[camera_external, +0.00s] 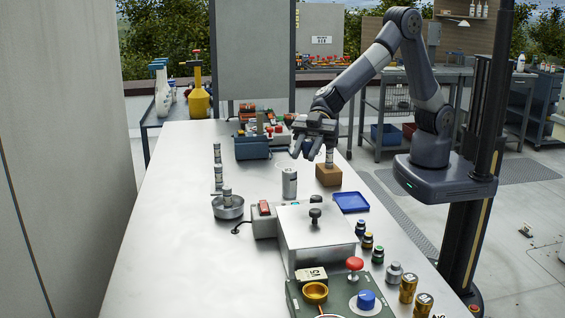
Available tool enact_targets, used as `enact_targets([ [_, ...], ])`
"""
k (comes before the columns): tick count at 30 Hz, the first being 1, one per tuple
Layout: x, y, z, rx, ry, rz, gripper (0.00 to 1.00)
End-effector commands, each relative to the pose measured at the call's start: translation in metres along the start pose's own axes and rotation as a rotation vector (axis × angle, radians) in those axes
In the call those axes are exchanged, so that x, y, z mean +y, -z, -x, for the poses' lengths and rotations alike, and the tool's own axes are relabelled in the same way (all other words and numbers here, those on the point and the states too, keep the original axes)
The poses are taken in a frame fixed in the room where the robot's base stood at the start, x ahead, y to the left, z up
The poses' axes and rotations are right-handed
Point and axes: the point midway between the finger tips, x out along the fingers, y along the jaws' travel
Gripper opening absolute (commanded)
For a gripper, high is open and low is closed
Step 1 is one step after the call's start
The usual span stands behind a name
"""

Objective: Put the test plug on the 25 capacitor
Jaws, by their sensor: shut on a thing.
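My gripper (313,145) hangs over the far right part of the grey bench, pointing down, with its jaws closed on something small. A slim silver cylinder with pale bands (329,158) shows just under the jaws, above a brown block (328,176). It may be the test plug; whether it touches the block I cannot tell. A wider silver can (289,184) stands upright left of the block. Slim silver cylinders (218,176) stand farther left, and another (227,196) is in a round metal dish (229,211). No number 25 is readable on any of them.
A blue tray (351,202) lies right of the can. A metal box with a black knob (316,240) and a panel with a red button (354,265) fill the near side. Small jars (367,240) line the right edge. A blue bin (252,148) stands behind. The left bench is clear.

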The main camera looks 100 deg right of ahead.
Motion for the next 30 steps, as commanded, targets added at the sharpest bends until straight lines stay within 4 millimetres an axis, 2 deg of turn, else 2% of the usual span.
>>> enact_targets([
  [1, 0.019, 0.002, 0.018, -0.001, -0.012, -0.007, 0.04],
  [6, 0.060, -0.008, 0.062, 0.000, -0.024, -0.012, 0.04],
  [12, 0.083, -0.019, 0.092, 0.000, -0.029, -0.013, 0.04],
  [16, 0.087, -0.031, 0.096, -0.001, -0.027, -0.016, 0.04],
  [21, 0.087, -0.062, 0.083, -0.002, -0.026, -0.018, 0.04],
  [30, 0.087, -0.093, 0.070, -0.001, -0.027, -0.015, 0.04],
])
